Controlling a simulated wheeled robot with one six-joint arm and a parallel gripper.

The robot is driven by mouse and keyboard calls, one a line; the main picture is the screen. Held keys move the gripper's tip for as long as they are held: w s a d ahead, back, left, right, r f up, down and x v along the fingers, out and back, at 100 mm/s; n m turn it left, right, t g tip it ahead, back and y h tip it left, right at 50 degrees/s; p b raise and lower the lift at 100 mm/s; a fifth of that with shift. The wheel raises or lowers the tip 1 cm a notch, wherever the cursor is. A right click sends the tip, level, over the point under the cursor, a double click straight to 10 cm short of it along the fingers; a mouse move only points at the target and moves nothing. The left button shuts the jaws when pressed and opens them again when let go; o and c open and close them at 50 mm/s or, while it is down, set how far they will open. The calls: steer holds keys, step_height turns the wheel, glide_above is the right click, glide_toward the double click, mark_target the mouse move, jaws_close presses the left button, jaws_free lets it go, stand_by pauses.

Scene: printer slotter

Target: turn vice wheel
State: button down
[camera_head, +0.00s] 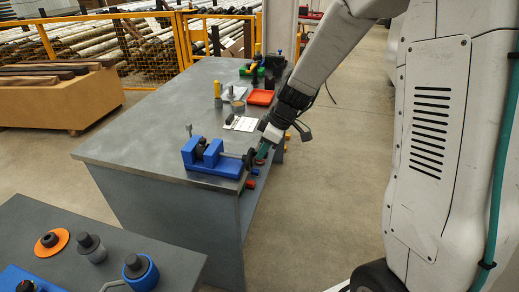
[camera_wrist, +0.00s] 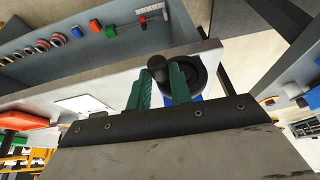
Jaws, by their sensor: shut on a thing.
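The blue vice (camera_head: 210,158) stands at the near right corner of the grey workbench in the head view. Its dark wheel (camera_head: 249,159) faces right, past the table edge. In the wrist view the round black wheel (camera_wrist: 186,80) shows behind my green fingertips, with a dark knob (camera_wrist: 157,66) on it. My gripper (camera_head: 262,152) reaches in from the right; in the wrist view its two green fingers (camera_wrist: 160,83) are on either side of the knob and shut on it. The vice body is mostly hidden in the wrist view; a little blue shows beneath the wheel.
The workbench (camera_head: 140,128) has clear room left of the vice. A second table (camera_head: 75,213) with several round parts stands at the near left.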

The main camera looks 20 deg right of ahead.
steer(key=g+y, duration=0.1)
steer(key=f+g, duration=0.1)
steer(key=shift+w+d+m+g+y, duration=0.3)
steer(key=shift+w+d+y, duration=0.05)
steer(key=shift+d+y, duration=0.05)
step_height(320, 180, down, 3)
steer(key=m+g+y, duration=0.1)
steer(key=g+y, duration=0.2)
steer(key=m+g+y, duration=0.1)
steer(key=g+y, duration=0.1)
steer(key=g, duration=0.1)
steer(key=shift+w+y, duration=0.1)
steer(key=shift+y, duration=0.3)
steer(key=shift+s+a+f+m+g+y, duration=0.15)
steer(key=shift+f+m+g+y, duration=0.15)
steer(key=shift+g+y, duration=0.35)
steer(key=shift+s+a+f+m+g+y, duration=0.1)
steer(key=shift+f+m+g+y, duration=0.2)
steer(key=shift+g+y, duration=0.35)
steer(key=c, duration=1.3)
jaws_free()
steer(key=shift+r, duration=0.1)
steer(key=shift+d, duration=0.1)
